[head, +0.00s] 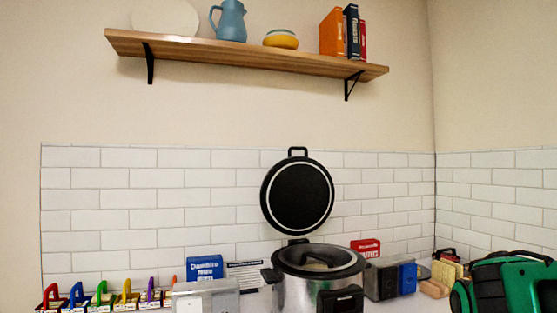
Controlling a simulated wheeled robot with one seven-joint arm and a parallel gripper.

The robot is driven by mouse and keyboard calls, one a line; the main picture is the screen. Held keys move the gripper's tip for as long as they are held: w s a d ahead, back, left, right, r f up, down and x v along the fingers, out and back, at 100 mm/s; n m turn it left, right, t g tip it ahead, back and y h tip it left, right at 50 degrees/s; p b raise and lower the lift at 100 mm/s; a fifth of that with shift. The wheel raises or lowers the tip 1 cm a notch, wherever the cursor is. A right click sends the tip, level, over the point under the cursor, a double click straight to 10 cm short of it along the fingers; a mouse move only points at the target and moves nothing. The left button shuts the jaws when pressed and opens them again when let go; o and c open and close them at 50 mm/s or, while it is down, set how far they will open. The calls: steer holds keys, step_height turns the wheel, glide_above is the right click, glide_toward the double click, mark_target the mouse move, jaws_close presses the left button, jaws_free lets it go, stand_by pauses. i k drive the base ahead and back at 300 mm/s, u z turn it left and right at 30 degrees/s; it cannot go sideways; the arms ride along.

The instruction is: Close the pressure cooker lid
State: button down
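The pressure cooker (292,287) stands on the counter at the lower middle of the head view, with a silver body and a black rim. Its lid (297,197) is open and stands upright behind the pot, round and black with a pale ring and a small handle at the top. A hinge piece at the back of the rim lies just under the lid. The pot's opening shows, with something pale inside. The lower part of the cooker is cut off by the picture's edge. My gripper is not in view.
Colourful padlock-like items (101,295) line the left of the counter. A blue box (204,268) stands left of the cooker, a red box (365,248) behind right. A green and black object (510,285) fills the right corner. A wooden shelf (240,55) hangs above.

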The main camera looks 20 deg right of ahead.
mark_target(297, 194)
steer(key=i, duration=0.85)
steer(key=u, duration=0.05)
